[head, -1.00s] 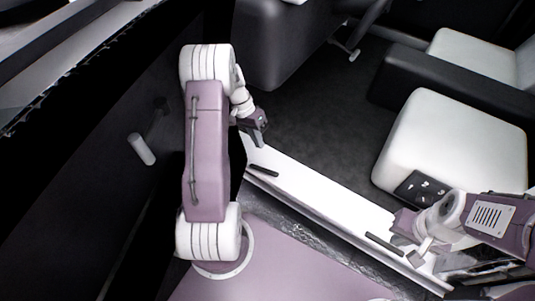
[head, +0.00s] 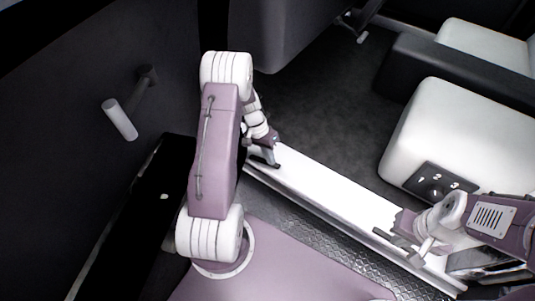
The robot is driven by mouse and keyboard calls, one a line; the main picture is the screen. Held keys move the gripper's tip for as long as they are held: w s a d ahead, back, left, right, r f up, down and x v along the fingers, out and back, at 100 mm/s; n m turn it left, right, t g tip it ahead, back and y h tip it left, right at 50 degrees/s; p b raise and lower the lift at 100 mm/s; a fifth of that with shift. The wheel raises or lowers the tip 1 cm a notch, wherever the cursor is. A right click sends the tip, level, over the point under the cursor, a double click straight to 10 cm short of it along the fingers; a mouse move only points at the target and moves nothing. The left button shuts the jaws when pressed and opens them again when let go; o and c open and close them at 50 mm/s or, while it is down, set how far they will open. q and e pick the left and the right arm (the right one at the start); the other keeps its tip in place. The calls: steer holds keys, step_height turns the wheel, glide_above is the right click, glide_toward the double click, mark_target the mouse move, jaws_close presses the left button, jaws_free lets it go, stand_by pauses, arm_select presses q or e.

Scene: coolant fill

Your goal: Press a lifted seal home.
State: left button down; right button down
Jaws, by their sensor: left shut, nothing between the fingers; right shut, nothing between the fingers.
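A long white sill (head: 330,190) runs diagonally from the middle to the lower right. Short dark strips lie on it; I cannot tell whether any of them is the seal, and no lifted seal shows clearly. My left gripper (head: 269,157) is shut and empty, at the sill's upper left end, over or touching the dark strip there. My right gripper (head: 412,248) is shut and empty, low over the sill's lower right end, beside another dark strip. My own arm hides part of the area left of the sill.
A dark panel with a white-gripped handle (head: 120,119) stands at the left, with a black gap below it. White seats (head: 455,130) and a dark switch plate (head: 441,184) are at the right. Dark carpet (head: 320,115) lies open beyond the sill. Patterned metal edges the sill's near side.

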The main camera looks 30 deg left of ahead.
mark_target(276, 165)
stand_by(0.3)
arm_select(q)
steer(key=shift+d+f+p, duration=0.15)
steer(key=shift+d+p, duration=0.1)
steer(key=shift+p, duration=0.05)
steer(key=shift+s+d+f+y+p, duration=0.2)
steer(key=shift+d+f+y+p, duration=0.4)
steer(key=shift+y+p, duration=0.5)
steer(key=f, duration=0.2)
steer(key=shift+w+d+f+y, duration=0.1)
steer(key=shift+d+f+y, duration=0.3)
steer(key=shift+r+p, duration=0.65)
steer(key=shift+r, duration=0.3)
